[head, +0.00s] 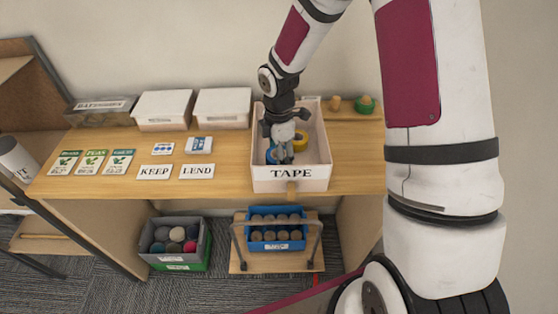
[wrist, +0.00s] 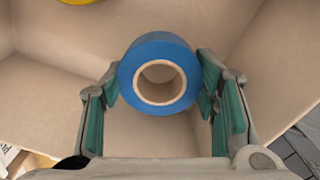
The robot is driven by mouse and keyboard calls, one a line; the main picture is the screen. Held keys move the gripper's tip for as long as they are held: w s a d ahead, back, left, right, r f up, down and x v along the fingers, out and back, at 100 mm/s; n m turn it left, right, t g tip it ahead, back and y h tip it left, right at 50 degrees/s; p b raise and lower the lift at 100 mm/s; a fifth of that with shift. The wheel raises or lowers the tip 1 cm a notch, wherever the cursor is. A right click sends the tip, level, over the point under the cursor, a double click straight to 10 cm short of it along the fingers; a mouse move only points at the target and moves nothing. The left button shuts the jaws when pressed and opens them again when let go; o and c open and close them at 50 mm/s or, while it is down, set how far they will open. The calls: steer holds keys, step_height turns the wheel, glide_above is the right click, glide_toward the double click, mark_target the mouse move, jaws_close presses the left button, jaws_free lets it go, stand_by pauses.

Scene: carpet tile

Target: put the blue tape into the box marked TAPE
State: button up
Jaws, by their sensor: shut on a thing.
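The box marked TAPE (head: 291,185) is a pale open box on the wooden table, its label on the front wall. My gripper (head: 280,150) points down inside the box's opening. In the wrist view my gripper (wrist: 160,100) is shut on the blue tape (wrist: 160,51), a blue roll with a tan core held between its teal pads. The blue tape also shows in the head view (head: 271,154), partly hidden by the gripper. I cannot tell whether it touches the box floor. A yellow roll (head: 301,141) lies in the box to the right of the gripper.
Two white lidded boxes (head: 163,108) and a box marked BATTERIES (head: 98,110) stand left at the back. KEEP (head: 155,173) and LEND (head: 197,171) cards, small packs and seed packets lie on the table. A green roll (head: 365,104) is at back right. Bins stand below.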

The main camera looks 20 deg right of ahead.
steer(key=shift+f, duration=1.55)
steer(key=shift+f, duration=0.15)
steer(key=o, duration=1.2)
steer(key=shift+c, duration=0.2)
steer(key=s+d+r+m+t+h, duration=0.1)
steer(key=s+r+m, duration=0.3)
steer(key=r, duration=0.9)
steer(key=s+r+m+t, duration=0.1)
steer(key=s+r+m, duration=0.35)
steer(key=r, duration=0.95)
steer(key=s+r+m+t, duration=0.1)
steer(key=s+r+m, duration=0.2)
steer(key=s+m, duration=0.2)
steer(key=s+r+m+t+y, duration=0.1)
steer(key=s+r+m+t, duration=0.1)
steer(key=s+m, duration=0.3)
steer(key=shift+s+a+r+t, duration=0.25)
steer(key=shift+s+r, duration=0.6)
steer(key=shift+s, duration=1.15)
